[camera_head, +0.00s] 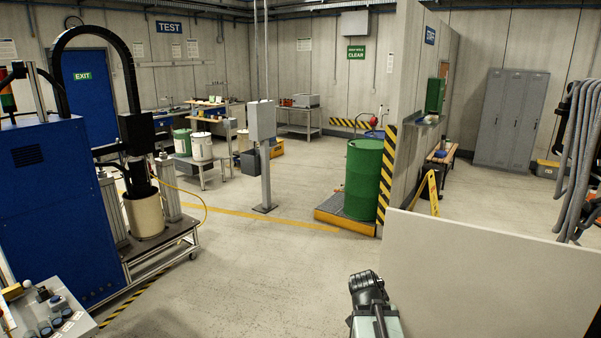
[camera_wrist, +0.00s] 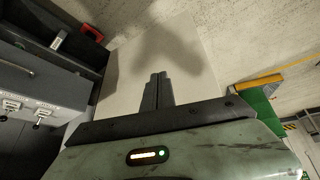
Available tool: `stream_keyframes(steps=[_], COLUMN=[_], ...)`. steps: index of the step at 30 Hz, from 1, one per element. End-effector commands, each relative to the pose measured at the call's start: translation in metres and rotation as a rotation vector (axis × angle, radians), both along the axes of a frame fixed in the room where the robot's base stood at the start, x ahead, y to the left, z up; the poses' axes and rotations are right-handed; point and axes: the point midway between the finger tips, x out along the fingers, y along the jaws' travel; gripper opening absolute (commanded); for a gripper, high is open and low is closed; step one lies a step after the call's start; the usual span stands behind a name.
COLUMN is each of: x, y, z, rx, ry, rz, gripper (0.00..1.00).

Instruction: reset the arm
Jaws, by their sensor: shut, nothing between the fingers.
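My gripper (camera_wrist: 157,92) shows in the wrist view, with its two dark fingers together and nothing between them. The fingers point toward a pale flat panel, and a dark shadow falls on that panel beyond them. In the head view a dark and pale-green part of my arm (camera_head: 372,305) stands at the bottom, right of the middle. I cannot make out the fingertips in that view.
A pale panel (camera_head: 490,275) stands at the lower right. A blue machine (camera_head: 45,200) with a drum (camera_head: 144,215) is at left. A green drum (camera_head: 363,178) stands on a low platform farther back. The central floor is clear. A grey cabinet (camera_wrist: 40,85) fills the wrist view's left.

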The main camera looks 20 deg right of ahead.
Motion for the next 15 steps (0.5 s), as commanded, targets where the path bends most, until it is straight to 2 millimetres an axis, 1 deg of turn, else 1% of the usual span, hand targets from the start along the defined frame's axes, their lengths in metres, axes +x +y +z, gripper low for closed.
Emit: stream_keyframes(steps=[1,2,3,4,5,6,8,9,11,12,15], x=[0.016,0.023,0.030,0.033,0.036,0.037,0.035,0.030,0.019,0.009,-0.005], y=[0.043,0.068,0.101,0.125,0.149,0.179,0.222,0.247,0.277,0.285,0.297], z=[-0.006,-0.009,-0.012,-0.015,-0.018,-0.022,-0.027,-0.030,-0.033,-0.035,-0.036], rx=[0.025,0.044,0.067,0.084,0.102,0.128,0.165,0.192,0.245,0.288,0.342], ry=[0.022,0.040,0.064,0.085,0.106,0.137,0.187,0.223,0.285,0.328,0.395], rz=[0.090,0.144,0.219,0.275,0.333,0.411,0.529,0.608,0.738,0.817,0.968], gripper=[0.00,0.00,0.00,0.00,0.00,0.00,0.00,0.00,0.00,0.00,0.00])
